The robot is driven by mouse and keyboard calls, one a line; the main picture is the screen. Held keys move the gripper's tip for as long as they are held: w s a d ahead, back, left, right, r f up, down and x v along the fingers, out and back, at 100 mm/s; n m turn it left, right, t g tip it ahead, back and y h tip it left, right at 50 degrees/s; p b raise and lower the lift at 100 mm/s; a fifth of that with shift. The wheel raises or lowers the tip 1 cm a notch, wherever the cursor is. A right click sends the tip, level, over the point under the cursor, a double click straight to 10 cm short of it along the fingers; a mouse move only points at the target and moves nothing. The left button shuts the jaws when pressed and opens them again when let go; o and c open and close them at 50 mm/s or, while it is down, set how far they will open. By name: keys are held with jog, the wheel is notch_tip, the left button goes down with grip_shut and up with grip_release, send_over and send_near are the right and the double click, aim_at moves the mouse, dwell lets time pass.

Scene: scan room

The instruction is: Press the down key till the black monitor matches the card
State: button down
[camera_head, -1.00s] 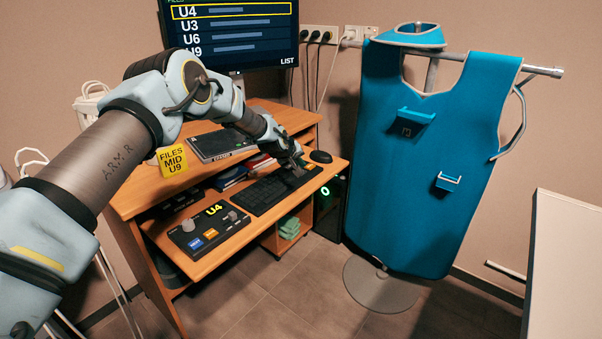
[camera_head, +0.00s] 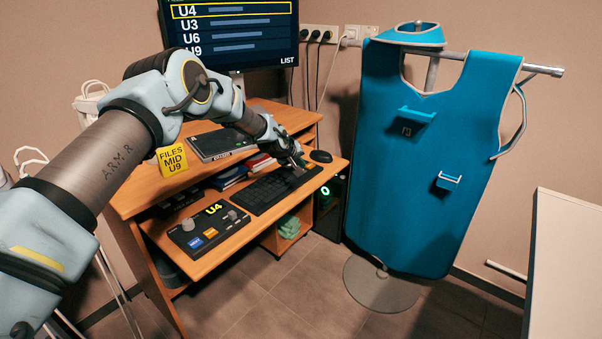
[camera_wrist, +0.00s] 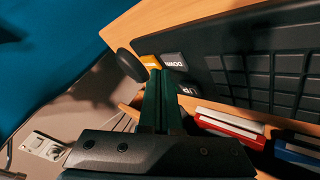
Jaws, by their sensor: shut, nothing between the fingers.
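The black monitor (camera_head: 228,40) shows a list reading U4, U3, U6, U9, with a yellow frame around U4. The yellow card (camera_head: 172,161) on the desk reads FILES MID U9. The DOWN key (camera_wrist: 174,61) is grey and sits at the end of the dark keyboard (camera_head: 262,191), between a yellow key (camera_wrist: 149,62) and the UP key (camera_wrist: 188,88). My gripper (camera_head: 299,165) is shut and empty over that end of the keyboard. In the wrist view its fingertips (camera_wrist: 160,76) are close by the DOWN and yellow keys; I cannot tell whether they touch.
A console (camera_head: 208,230) with knobs, a blue button and a U4 display stands on the desk's lower shelf. A black mouse (camera_head: 320,156) lies beyond the keyboard. Books (camera_head: 232,174) lie under the upper shelf. A blue apron (camera_head: 430,150) hangs on a stand at right.

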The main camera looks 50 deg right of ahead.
jog(key=shift+f, duration=0.35)
jog(key=shift+f+b, duration=0.4)
jog(key=shift+b, duration=0.3)
dwell(0.6)
jog(key=shift+r+p, duration=0.3)
jog(key=shift+r, duration=0.55)
jog(key=shift+r, duration=0.1)
jog(key=shift+r+p, duration=0.9)
jog(key=shift+r, duration=1.5)
